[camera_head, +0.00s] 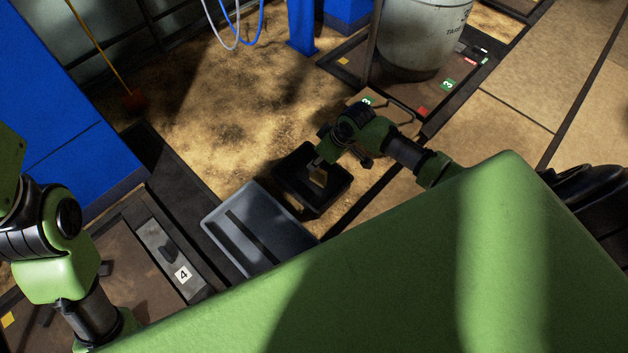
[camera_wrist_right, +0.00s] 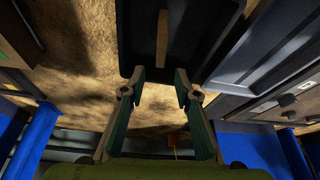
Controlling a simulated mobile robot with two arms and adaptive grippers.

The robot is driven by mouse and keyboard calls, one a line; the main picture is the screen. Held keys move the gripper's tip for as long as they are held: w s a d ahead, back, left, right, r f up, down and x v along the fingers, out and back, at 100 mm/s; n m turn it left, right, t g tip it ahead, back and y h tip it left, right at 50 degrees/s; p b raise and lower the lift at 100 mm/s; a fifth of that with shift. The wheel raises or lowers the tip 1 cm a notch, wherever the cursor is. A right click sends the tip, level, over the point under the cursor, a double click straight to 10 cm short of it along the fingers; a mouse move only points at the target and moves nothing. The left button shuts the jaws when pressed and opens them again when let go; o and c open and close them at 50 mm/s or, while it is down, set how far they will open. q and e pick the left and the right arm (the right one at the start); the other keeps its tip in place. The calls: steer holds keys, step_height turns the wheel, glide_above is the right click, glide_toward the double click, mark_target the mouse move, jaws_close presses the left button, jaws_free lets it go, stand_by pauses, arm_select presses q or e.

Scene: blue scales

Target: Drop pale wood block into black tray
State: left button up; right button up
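The black tray (camera_head: 337,190) stands on the sandy floor in the middle of the head view. It also fills the top of the right wrist view (camera_wrist_right: 195,55). The pale wood block (camera_head: 318,177) shows within the tray's outline, and as a narrow upright strip in the right wrist view (camera_wrist_right: 162,38). I cannot tell if it touches the tray's floor. My right gripper (camera_wrist_right: 160,76) is above the tray edge, its fingers spread apart, with the block beyond the tips and clear of both. In the head view, my left arm is at the left edge; its fingers are not visible.
A grey-blue bin (camera_head: 240,225) stands just left of the black tray. A grey drum (camera_head: 425,40) stands at the back right, and a blue post (camera_head: 302,25) at the back. A blue cabinet (camera_head: 60,120) is at the left. Sandy floor (camera_head: 215,140) behind the tray is free.

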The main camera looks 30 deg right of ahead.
steer(key=shift+r, duration=0.1)
steer(key=v, duration=1.1)
steer(key=shift+s+r, duration=0.2)
steer(key=shift+r, duration=0.15)
